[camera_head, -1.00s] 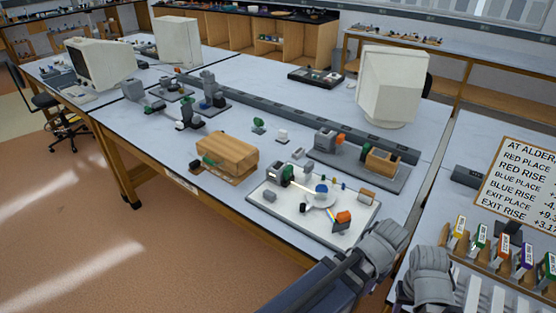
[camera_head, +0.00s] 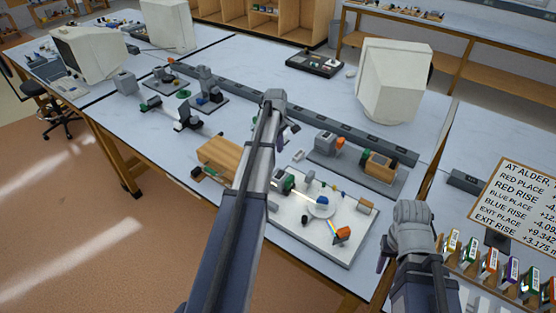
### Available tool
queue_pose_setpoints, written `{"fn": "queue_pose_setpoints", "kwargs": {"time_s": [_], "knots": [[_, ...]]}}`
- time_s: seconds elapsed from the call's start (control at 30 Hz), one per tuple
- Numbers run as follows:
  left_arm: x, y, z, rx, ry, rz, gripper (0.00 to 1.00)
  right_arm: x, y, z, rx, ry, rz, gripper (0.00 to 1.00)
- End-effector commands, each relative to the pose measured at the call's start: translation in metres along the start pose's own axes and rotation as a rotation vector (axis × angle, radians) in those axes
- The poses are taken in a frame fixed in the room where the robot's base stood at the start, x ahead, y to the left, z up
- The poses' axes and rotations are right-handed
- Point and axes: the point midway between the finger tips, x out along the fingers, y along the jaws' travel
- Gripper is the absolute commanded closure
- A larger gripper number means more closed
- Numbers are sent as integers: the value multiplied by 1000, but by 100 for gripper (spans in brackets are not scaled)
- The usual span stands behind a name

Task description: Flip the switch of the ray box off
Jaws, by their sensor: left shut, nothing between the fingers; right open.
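A white board (camera_head: 330,250) on the near table carries an optics setup. At its left end is a dark box with a green part (camera_head: 285,181), apparently the ray box. A pale beam runs from it to a blue piece on a round platform (camera_head: 321,207), and a coloured fan of light falls near an orange part (camera_head: 343,234). The switch is too small to make out. My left gripper (camera_head: 288,135) is shut and empty, above the table behind the box. My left arm hides the area left of the box. My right gripper (camera_head: 382,258) is open, right of the board, mostly hidden by its wrist.
A wooden block (camera_head: 217,152) lies left of my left arm. Behind the board stand a grey apparatus base (camera_head: 355,172) and a long grey socket strip (camera_head: 345,132). A monitor (camera_head: 392,80) is at the back right.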

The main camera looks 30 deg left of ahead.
Motion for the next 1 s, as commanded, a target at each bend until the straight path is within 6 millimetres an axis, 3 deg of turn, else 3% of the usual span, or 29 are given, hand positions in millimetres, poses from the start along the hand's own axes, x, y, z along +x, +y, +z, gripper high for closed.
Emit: {"fn": "queue_pose_setpoints", "kwargs": {"time_s": [0.1, 0.57, 0.77, 1.0], "knots": [[-2, 1, -7, -24, 0, 3, 100, -2, 0, 0, 0, 0, 0, 50], [3, 0, -6, -22, 0, 2, 100, 3, 0, 0, 0, 0, 0, 50], [18, 0, -6, -21, 0, 2, 100, 18, -2, -1, 2, 1, 0, 50], [50, 0, -6, -21, 0, 2, 100, 50, -5, -4, 4, 2, 0, 50]]}}
